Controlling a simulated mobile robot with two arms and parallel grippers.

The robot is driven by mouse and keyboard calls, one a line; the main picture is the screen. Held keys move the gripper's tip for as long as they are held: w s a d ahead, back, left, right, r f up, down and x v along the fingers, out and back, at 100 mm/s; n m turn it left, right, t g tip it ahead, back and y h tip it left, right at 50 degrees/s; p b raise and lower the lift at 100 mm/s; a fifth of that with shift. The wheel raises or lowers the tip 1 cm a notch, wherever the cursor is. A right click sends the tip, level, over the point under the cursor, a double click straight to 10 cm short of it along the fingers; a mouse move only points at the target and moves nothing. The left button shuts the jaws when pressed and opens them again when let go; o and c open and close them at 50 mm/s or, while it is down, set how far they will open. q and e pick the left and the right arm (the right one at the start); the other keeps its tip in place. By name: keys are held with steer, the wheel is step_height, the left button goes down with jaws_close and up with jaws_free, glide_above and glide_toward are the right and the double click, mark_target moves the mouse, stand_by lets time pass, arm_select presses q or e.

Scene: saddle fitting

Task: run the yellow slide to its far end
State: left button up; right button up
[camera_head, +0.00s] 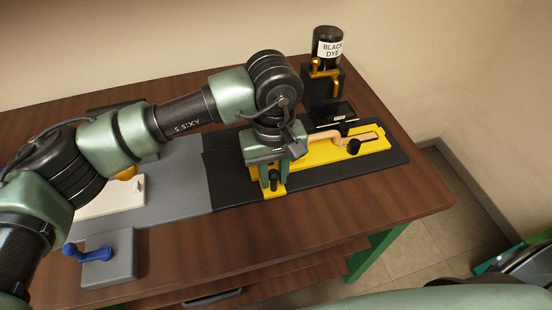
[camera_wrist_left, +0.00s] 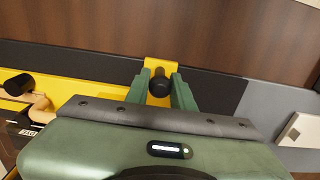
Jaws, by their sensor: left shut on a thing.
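The yellow slide (camera_head: 276,193) is a yellow tab with an upright black knob (camera_wrist_left: 160,84). It sits near the left end of a long yellow plate (camera_head: 318,153) in the head view. My left gripper (camera_head: 273,180) is shut on the slide's knob, one finger on each side; the fingers also show in the left wrist view (camera_wrist_left: 161,90). The plate runs off to the right in the head view, with a tan lever (camera_head: 325,136) and a second black knob (camera_head: 353,147) on it. My gripper hides part of the plate. My right gripper is not in view.
The plate lies on a dark mat (camera_head: 232,192) on the wooden table (camera_head: 330,213). Behind it stands a black dye bottle (camera_head: 327,48) in a holder with an orange tap (camera_head: 318,68). A blue handle (camera_head: 88,253) on a grey block is at the front left.

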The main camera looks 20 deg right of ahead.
arm_select(q)
steer(key=shift+d+b, duration=0.9)
steer(key=shift+d, duration=0.75)
steer(key=shift+d+r, duration=0.15)
steer(key=shift+o, duration=0.3)
steer(key=shift+d, duration=0.15)
steer(key=o, duration=0.6)
steer(key=shift+o, duration=1.1)
steer(key=shift+d, duration=0.25)
steer(key=shift+a, duration=0.2)
